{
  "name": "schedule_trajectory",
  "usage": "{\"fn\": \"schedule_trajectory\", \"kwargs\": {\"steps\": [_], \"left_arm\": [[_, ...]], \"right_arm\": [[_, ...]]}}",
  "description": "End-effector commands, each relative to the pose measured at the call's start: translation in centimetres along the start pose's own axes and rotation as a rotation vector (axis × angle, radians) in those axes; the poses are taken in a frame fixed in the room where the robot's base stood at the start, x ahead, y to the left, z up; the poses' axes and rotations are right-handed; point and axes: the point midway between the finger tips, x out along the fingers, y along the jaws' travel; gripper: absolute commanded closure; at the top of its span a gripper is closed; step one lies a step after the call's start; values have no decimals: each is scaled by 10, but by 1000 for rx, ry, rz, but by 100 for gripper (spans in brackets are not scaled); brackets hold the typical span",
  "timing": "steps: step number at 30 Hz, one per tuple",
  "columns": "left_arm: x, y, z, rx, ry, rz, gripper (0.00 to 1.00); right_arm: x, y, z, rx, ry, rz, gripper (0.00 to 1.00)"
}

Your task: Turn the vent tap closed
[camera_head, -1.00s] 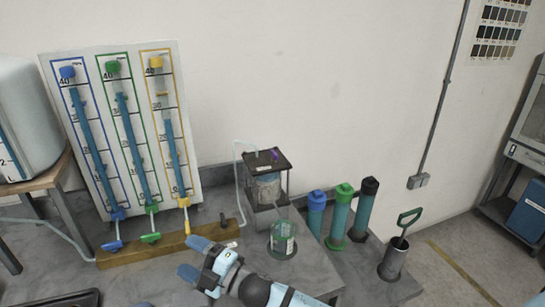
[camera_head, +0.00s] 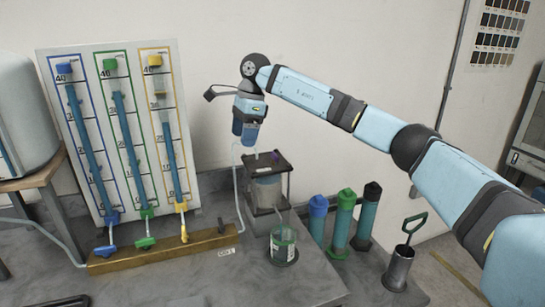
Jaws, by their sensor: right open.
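A clear tank with a dark square lid (camera_head: 268,165) stands on a grey box on the bench. A small purple tap (camera_head: 275,155) sits on its lid; I cannot tell its exact turn. No label tells me which one is the vent tap. My right gripper (camera_head: 244,136) is open and empty, pointing down above and left of the tank lid, apart from the purple tap. My left gripper is not in view.
A board (camera_head: 123,140) with three blue-filled tubes and blue, green and yellow taps stands at left on a wooden base (camera_head: 160,254). A glass beaker (camera_head: 284,246), several capped cylinders (camera_head: 342,222) and a metal pot with a green-handled tool (camera_head: 398,270) stand to the right.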

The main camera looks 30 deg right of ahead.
Motion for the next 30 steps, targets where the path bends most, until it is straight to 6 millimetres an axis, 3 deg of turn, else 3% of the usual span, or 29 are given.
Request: {"fn": "schedule_trajectory", "kwargs": {"steps": [1, 4, 7, 10, 14, 24, 30], "left_arm": [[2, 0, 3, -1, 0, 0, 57], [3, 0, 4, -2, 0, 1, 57], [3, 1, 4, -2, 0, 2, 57], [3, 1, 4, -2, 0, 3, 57], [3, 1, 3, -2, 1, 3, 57], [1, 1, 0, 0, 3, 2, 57], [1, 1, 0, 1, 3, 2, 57]], "right_arm": [[-24, -4, -19, 13, 68, -20, 28], [-59, -6, -48, 39, 174, -31, 28], [-77, -5, -62, 57, 228, -32, 28], [-79, -4, -68, 62, 244, -31, 28], [-64, -4, -72, 62, 245, -28, 28], [5, -6, -88, 61, 242, -29, 28], [36, -6, -96, 61, 242, -29, 28]]}}
